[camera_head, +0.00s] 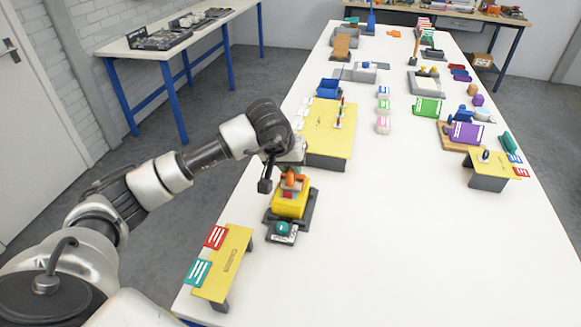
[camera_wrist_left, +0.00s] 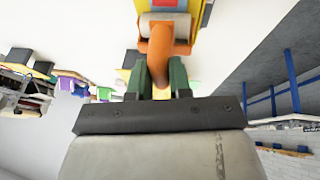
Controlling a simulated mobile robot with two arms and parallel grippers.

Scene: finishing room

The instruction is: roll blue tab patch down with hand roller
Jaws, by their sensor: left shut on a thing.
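My left gripper (camera_head: 289,166) is shut on the orange handle (camera_head: 290,179) of what looks like the hand roller. It stands over a yellow block (camera_head: 291,204) on a dark grey base. In the left wrist view, the green fingers (camera_wrist_left: 161,80) close around the orange handle (camera_wrist_left: 158,42), and a pale grey roller (camera_wrist_left: 164,24) lies beyond it against yellow and red surfaces. Whether the roller touches the block is unclear.
A yellow stand (camera_head: 225,262) with red and teal cards is at the near left. A small grey tray (camera_head: 283,233) with a teal knob sits before the block. A larger yellow platform (camera_head: 327,132) stands behind. The white table (camera_head: 400,240) is clear at near right.

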